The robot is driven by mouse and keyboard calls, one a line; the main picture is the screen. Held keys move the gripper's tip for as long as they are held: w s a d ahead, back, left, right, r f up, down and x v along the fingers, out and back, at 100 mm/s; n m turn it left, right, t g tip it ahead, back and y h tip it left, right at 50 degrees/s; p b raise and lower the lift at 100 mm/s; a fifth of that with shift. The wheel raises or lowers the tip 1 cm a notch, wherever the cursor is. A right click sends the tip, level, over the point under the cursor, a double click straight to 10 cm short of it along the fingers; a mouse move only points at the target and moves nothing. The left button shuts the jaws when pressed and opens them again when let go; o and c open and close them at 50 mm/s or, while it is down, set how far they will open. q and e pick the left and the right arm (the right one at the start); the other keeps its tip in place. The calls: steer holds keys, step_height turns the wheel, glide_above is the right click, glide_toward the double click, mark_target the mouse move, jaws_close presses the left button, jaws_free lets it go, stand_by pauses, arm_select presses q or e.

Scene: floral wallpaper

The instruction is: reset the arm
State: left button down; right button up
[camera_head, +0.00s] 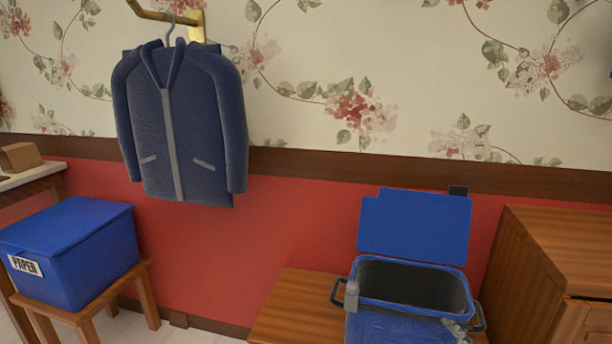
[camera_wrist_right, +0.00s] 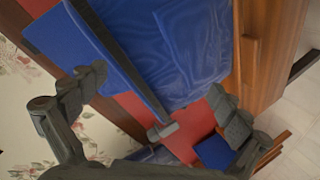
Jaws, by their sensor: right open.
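My right gripper (camera_wrist_right: 157,82) is open, with its two dark grey fingers spread apart and nothing between them. Beyond the fingers, the right wrist view shows broad blue surfaces of the blue bin (camera_wrist_right: 185,50). In the head view this bin (camera_head: 405,325) has its lid (camera_head: 415,228) raised and a dark, empty-looking inside. Small grey parts show at its front right, and I cannot tell whether they belong to the bin or my gripper. My left gripper is in neither view.
The bin stands on a low wooden table (camera_head: 290,310), with a wooden cabinet (camera_head: 555,250) close on its right. A blue jacket (camera_head: 180,130) hangs from a wall hook. A blue box labelled PAPER (camera_head: 75,245) sits on a stool (camera_head: 145,290) at left.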

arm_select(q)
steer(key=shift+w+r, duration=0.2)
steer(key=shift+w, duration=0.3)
arm_select(e)
steer(key=s+d+f+m+g+h, duration=0.1)
steer(key=s+f+m+g, duration=0.7)
steer(key=s+f, duration=1.6)
steer(key=s+g, duration=0.3)
steer(key=shift+d, duration=0.3)
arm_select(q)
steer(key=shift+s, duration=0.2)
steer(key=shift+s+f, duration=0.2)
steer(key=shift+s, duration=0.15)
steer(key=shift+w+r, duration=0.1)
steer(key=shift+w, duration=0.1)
arm_select(e)
steer(key=shift+w, duration=0.1)
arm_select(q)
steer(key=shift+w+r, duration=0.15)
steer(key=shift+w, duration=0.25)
